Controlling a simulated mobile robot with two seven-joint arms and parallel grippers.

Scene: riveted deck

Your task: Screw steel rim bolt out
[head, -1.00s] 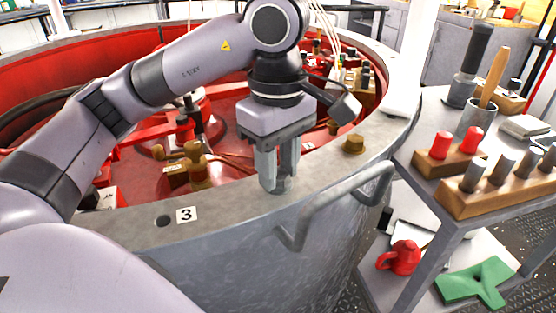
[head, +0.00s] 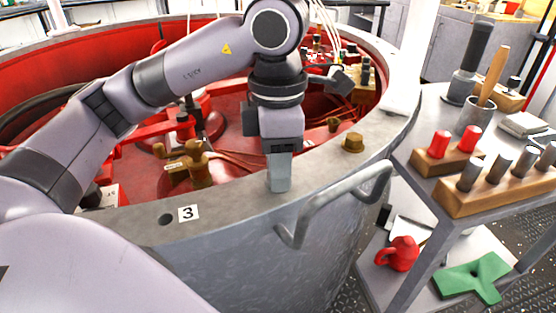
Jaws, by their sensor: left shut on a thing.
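My left gripper (head: 279,187) points straight down at the top of the grey rim (head: 225,203), behind the bent handle. It is seen side-on, with one finger covering the other. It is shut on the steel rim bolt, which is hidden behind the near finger. How far the bolt stands out of the rim cannot be seen. My right gripper is not in view.
A brass bolt (head: 353,143) stands on the rim to the right. An open hole (head: 166,219) beside label 3 (head: 188,213) lies to the left. The bent handle (head: 340,203) sticks out in front. A cart (head: 425,185) with wooden bolt blocks (head: 490,195) stands at right.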

